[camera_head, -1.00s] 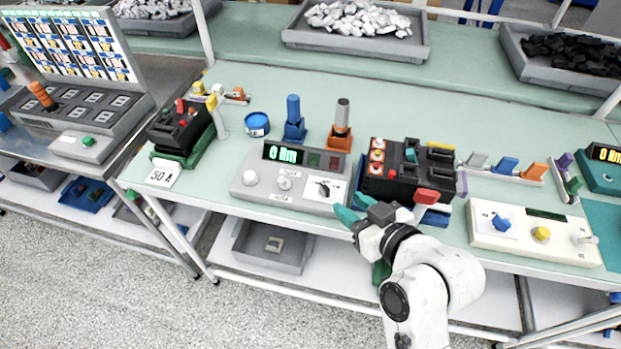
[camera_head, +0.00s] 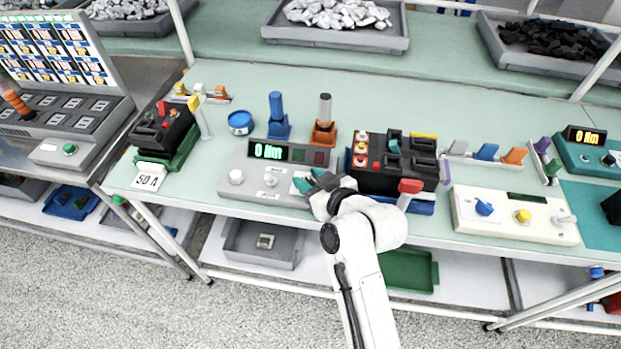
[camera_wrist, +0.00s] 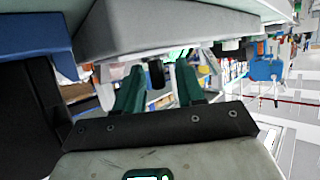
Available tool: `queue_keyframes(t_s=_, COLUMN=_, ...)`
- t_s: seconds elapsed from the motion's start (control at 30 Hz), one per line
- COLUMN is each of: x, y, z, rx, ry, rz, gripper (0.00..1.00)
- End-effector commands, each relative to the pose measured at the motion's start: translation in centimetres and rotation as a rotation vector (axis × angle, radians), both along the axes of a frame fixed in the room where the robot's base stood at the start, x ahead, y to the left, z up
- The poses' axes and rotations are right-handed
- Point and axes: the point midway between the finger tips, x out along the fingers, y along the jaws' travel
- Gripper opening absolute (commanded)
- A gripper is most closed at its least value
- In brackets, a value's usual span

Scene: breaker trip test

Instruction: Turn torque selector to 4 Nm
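The grey torque tester (camera_head: 240,194) stands near the front edge of the bench, and its green display (camera_head: 268,151) reads 0 Nm. Two pale knobs show on its face, a round left one (camera_head: 236,177) and a middle one (camera_head: 271,180); I cannot read their scales. My gripper (camera_head: 310,180) has teal fingers and is over the right end of the tester, hiding most of the picture label there. In the wrist view the two fingers (camera_wrist: 158,88) are apart. A small dark round thing (camera_wrist: 156,74) shows between them; I cannot tell whether they touch it.
A black box with coloured buttons (camera_head: 380,183) stands close to the right of the tester. Blue (camera_head: 277,120) and orange (camera_head: 324,125) holders stand behind it. A cream panel (camera_head: 470,224) is farther right. A "50 A" card (camera_head: 149,179) is at the left.

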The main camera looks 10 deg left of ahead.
Motion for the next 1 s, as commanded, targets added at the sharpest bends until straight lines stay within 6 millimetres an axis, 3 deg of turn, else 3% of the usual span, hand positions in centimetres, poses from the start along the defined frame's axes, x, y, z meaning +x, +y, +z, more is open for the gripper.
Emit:
queue_keyframes(t_s=0.13, x=-0.01, y=-0.01, z=0.01, rx=0.0, ry=0.0, rz=0.0, gripper=0.37)
queue_keyframes(t_s=0.53, x=-0.02, y=-0.04, z=0.01, rx=0.0, ry=0.0, rz=0.0, gripper=0.0)
queue_keyframes(t_s=1.0, x=-0.08, y=0.04, z=0.06, rx=-0.001, ry=0.0, rz=-0.039, gripper=0.0)
